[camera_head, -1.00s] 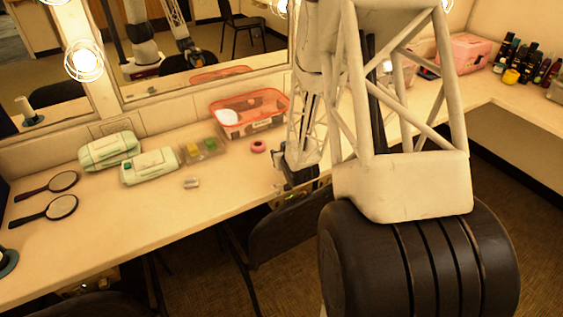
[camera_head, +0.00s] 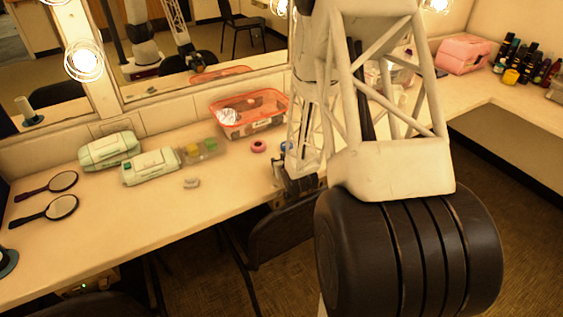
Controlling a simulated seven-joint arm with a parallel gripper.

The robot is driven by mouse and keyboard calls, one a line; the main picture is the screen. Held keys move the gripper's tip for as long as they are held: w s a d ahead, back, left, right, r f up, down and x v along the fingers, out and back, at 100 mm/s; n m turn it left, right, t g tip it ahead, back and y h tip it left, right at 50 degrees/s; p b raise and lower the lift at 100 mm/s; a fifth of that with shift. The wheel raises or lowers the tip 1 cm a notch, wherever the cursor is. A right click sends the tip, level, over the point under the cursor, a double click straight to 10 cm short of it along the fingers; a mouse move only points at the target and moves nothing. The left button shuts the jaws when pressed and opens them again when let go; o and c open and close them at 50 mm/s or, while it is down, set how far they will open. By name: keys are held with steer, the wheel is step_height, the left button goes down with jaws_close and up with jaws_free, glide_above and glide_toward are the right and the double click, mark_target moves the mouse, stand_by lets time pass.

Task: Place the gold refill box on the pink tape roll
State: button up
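The pink tape roll (camera_head: 258,145) lies on the counter in front of the red-rimmed clear bin. A small yellow-gold box (camera_head: 193,151), which may be the gold refill box, sits at the left of a low clear tray (camera_head: 207,156), with a green box (camera_head: 210,145) to its right. My gripper (camera_head: 280,180) hangs by the counter's front edge, to the right of and nearer than the pink roll. It is small and dark here, so its fingers and anything between them cannot be made out.
A red-rimmed clear bin (camera_head: 248,126) stands at the back. Two mint pouches (camera_head: 152,166), two dark hand mirrors (camera_head: 61,207) and a small pale item (camera_head: 191,183) lie left. A blue item (camera_head: 286,147) shows beside my arm. The front-middle counter is mostly clear.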

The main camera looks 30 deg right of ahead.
steer(key=shift+f, duration=0.15)
steer(key=o, duration=0.9)
steer(key=shift+v, duration=2.45)
